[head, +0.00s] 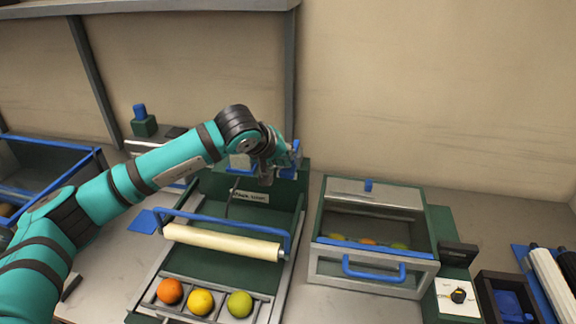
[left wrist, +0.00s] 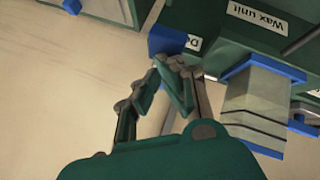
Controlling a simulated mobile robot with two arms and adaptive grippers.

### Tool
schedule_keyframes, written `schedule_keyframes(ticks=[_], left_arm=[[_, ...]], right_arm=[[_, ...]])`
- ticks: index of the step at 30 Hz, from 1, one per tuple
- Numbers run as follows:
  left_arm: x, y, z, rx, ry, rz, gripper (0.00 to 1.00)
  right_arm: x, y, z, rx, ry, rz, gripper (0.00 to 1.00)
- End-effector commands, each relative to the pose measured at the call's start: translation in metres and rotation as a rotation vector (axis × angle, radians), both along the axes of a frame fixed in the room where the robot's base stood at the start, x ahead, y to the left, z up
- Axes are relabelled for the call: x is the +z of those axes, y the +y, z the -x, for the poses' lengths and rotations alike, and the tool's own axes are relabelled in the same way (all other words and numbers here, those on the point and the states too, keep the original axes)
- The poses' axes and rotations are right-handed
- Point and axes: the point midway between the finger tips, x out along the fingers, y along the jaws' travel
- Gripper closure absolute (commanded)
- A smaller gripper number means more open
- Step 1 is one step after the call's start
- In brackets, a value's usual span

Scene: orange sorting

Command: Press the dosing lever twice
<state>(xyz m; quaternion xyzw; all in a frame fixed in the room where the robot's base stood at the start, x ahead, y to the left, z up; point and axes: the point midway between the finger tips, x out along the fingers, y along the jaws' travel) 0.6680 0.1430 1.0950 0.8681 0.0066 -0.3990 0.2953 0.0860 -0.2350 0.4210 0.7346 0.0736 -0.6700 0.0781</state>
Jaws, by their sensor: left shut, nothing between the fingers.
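The green wax unit (head: 292,192) stands at the back middle of the bench. In the left wrist view its housing (left wrist: 225,55) carries a "Wax unit" label. A blue block (left wrist: 168,40), apparently the dosing lever, sits at its edge beside a partly hidden label starting "Do". My left gripper (left wrist: 172,62) is shut and empty, its fingertips right at this blue block. I cannot tell whether they touch. In the head view my left gripper (head: 288,160) is at the unit's top, and my wrist hides part of it. My right gripper is not in view.
In front of the unit are a cream roller (head: 222,242) under a blue bar and a tray holding an orange (head: 170,291), a yellow (head: 200,302) and a green fruit (head: 239,304). A lidded green box (head: 425,225) stands at right, a blue-rimmed bin (head: 60,147) at left.

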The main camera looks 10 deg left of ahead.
Motion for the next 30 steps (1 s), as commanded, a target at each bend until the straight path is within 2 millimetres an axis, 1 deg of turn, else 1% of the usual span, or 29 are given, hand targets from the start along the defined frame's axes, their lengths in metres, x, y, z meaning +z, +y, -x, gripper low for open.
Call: schedule_keyframes(ticks=[30], left_arm=[[-0.014, 0.0, 0.0, 0.0, 0.003, -0.001, 1.0]], right_arm=[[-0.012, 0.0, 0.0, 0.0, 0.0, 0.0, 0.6]])
